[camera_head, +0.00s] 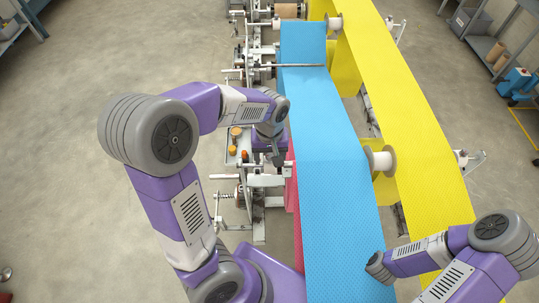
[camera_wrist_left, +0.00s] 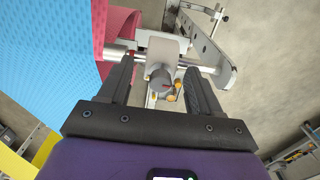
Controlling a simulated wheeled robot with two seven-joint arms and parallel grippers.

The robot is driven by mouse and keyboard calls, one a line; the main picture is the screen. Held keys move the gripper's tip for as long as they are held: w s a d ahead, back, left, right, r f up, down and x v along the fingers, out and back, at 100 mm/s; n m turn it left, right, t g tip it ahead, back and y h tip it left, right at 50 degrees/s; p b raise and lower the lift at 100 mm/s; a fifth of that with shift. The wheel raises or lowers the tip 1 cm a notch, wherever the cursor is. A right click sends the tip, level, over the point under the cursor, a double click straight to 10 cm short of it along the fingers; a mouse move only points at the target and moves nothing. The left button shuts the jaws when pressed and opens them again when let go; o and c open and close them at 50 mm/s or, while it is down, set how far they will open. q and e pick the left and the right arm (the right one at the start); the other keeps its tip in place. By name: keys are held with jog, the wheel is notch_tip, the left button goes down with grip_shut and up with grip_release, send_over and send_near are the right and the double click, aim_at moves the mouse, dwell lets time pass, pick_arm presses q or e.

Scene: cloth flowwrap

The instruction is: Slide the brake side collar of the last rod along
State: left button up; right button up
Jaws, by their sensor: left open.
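My left gripper (camera_head: 277,158) reaches down at the left edge of the blue web, beside the machine's side frame. In the left wrist view the left gripper (camera_wrist_left: 160,70) is open, with its two dark fingers apart. A silvery rod (camera_wrist_left: 114,54) runs across beyond the fingertips, from the pink roll toward a grey frame arm. A grey block with a round cylinder (camera_wrist_left: 160,76) shows between the fingers, with small orange knobs below it. A small red mark or ring (camera_wrist_left: 131,54) sits on the rod near the left finger. I cannot tell which part is the brake side collar.
The blue web (camera_head: 335,170) and yellow web (camera_head: 400,100) run lengthwise over the machine. A pink roll (camera_wrist_left: 120,25) lies close to the left finger. A white spool (camera_head: 381,160) stands between the webs. Open floor (camera_head: 60,200) lies at the left.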

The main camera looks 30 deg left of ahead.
aim_at(289, 162)
pick_arm(q)
jog(key=shift+c, duration=0.3)
grip_shut()
jog(key=w+d, duration=0.2)
jog(key=d, duration=0.1)
jog(key=w+d, duration=0.1)
jog(key=d, duration=0.1)
jog(key=shift+w, duration=0.1)
jog(key=shift+o, duration=0.3)
grip_release()
jog(key=shift+r, duration=0.1)
